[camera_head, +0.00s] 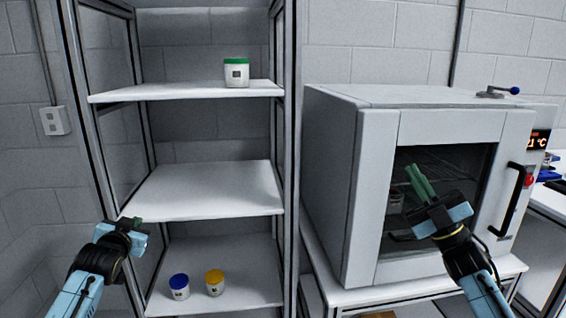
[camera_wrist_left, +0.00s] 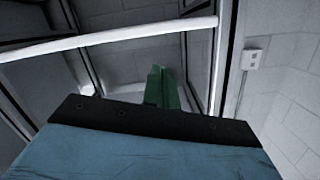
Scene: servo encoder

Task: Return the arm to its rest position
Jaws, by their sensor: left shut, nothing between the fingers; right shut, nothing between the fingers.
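My left gripper (camera_head: 131,220) is at the lower left, in front of the left side of the shelf unit; its green fingers are shut and empty. They also show shut in the left wrist view (camera_wrist_left: 161,88), pointing toward the shelf unit. My right gripper (camera_head: 420,182) is in front of the oven's glass door, pointing up and left. Its green fingers are shut with nothing between them. I cannot tell how far it is from the glass.
The shelf unit (camera_head: 190,195) holds a green-lidded jar (camera_head: 237,73) on top and blue-lidded (camera_head: 179,287) and yellow-lidded (camera_head: 215,283) jars at the bottom. The closed oven (camera_head: 340,190) has a black handle (camera_head: 513,200) and stands on a white table. A jar (camera_head: 396,199) shows behind its glass.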

